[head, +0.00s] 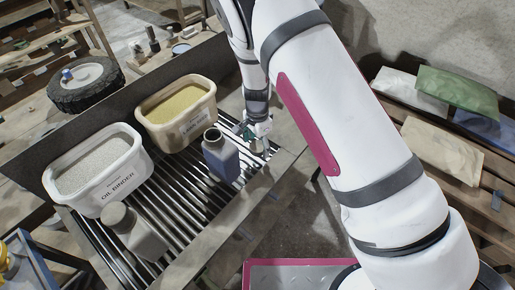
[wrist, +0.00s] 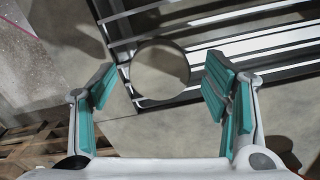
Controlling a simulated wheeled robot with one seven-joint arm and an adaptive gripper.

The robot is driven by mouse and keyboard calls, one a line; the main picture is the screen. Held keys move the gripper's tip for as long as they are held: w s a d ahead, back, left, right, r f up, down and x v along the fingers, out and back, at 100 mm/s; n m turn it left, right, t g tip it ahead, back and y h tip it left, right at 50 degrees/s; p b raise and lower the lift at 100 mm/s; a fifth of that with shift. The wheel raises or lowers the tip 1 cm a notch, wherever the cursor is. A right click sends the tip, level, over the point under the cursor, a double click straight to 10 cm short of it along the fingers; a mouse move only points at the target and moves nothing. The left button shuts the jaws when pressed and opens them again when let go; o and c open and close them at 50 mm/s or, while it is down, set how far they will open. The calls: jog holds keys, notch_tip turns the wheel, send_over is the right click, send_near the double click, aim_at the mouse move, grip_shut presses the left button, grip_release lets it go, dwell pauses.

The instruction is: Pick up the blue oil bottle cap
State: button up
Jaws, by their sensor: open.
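A dark blue bottle (head: 222,163) stands upright on the slatted metal rack; its dark neck looks open, with no blue cap on it that I can make out. A small blue piece (head: 67,75) sits on the tyre at the far left; I cannot tell whether it is a cap. My gripper (head: 258,142) is low over the rack, just right of the blue bottle. In the wrist view my gripper (wrist: 160,92) is open with its teal pads apart. A round grey-brown shape with a dark rim (wrist: 160,70) shows between them; I cannot tell what it is.
On the rack (head: 178,207) stand a white oil binder tub (head: 70,190), a tan tub (head: 165,127) of yellowish grains and a grey bottle (head: 137,235). The tyre (head: 86,95) lies behind. Bags (head: 440,150) lie on slats at the right.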

jog(key=shift+f, duration=0.75)
jog(key=c, duration=1)
jog(key=shift+o, duration=0.2)
jog(key=shift+r, duration=0.15)
jog(key=shift+r, duration=0.5)
notch_tip(320, 180, up, 2)
jog(key=shift+r+b, duration=0.1)
jog(key=shift+b, duration=0.25)
jog(key=s+d, duration=0.3)
jog(key=s, duration=0.4)
jog(key=s+d+r, duration=0.1)
jog(key=s+d, duration=0.2)
jog(key=s, duration=0.5)
jog(key=shift+r, duration=0.25)
